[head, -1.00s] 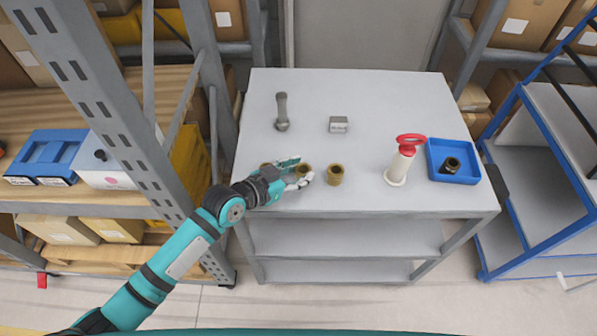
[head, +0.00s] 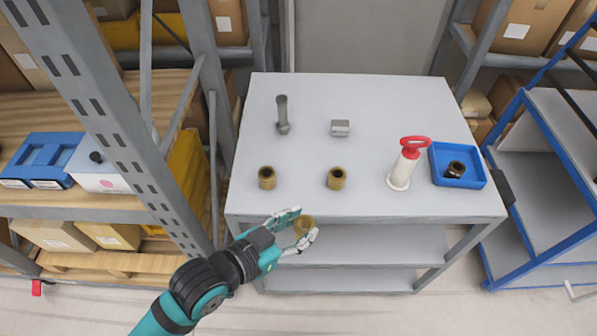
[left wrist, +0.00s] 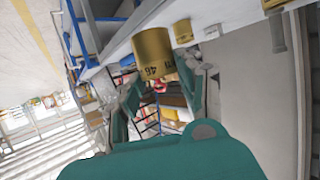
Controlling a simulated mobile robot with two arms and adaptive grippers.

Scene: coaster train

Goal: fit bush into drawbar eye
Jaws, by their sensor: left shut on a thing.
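My left gripper (head: 301,233) is shut on a brass bush (head: 304,225) and holds it in front of the table's front edge. In the left wrist view the held bush (left wrist: 153,52) carries dark marking that looks like "46". Two similar brass bushes, a left one (head: 267,177) and a right one (head: 336,178), stand apart upright on the table. A grey bar with a rounded end (head: 283,115), probably the drawbar, is at the back left; its eye opening is not clear. My right gripper is not in view.
A small grey block (head: 340,128) sits at the back middle of the grey table (head: 390,95). A white container with a red handle (head: 402,170) stands at right, beside a blue tray (head: 476,181) holding a dark ring-like part (head: 455,169). Shelving stands close on the left.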

